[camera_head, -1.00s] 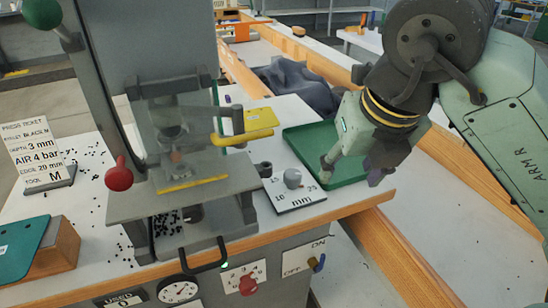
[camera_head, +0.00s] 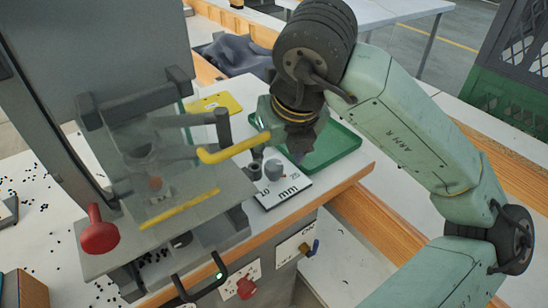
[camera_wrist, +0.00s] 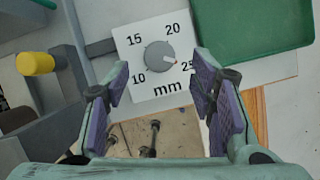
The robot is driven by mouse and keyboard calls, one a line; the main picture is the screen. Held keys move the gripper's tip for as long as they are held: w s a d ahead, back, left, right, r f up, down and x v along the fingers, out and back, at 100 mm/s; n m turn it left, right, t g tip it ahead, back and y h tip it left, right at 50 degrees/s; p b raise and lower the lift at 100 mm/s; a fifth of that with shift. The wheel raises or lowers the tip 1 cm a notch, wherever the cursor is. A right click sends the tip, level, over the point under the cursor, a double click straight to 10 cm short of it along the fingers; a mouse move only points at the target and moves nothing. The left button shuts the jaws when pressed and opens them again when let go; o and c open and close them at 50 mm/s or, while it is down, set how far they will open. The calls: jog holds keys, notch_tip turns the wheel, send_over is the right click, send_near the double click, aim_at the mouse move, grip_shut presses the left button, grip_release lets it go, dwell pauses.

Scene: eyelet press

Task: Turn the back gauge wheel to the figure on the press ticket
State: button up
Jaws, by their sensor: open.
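The back gauge wheel is a round grey knob (camera_wrist: 160,55) on a white plate (camera_wrist: 148,27) marked 10, 15, 20, 25 and mm. In the wrist view, its small orange pointer faces lower right, near 25. The knob (camera_head: 273,169) also shows in the head view at the bench's front right. My gripper (camera_wrist: 161,78) is open and empty, with purple-padded fingers. In the wrist view, the knob appears between and just beyond the fingertips, apparently untouched. In the head view, my gripper (camera_head: 282,146) hangs just behind and above the knob. The ticket's figures are out of view now.
The press, with a yellow-ended bar (camera_head: 232,148) and red knob (camera_head: 99,232), stands left of the wheel. A green tray (camera_head: 335,150) lies to its right. A yellow pad (camera_head: 213,103) lies behind the press. The front-panel red switch (camera_head: 246,288) is below.

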aim_at(274, 165)
jog(key=shift+x, duration=2.25)
jog(key=c, duration=1.1)
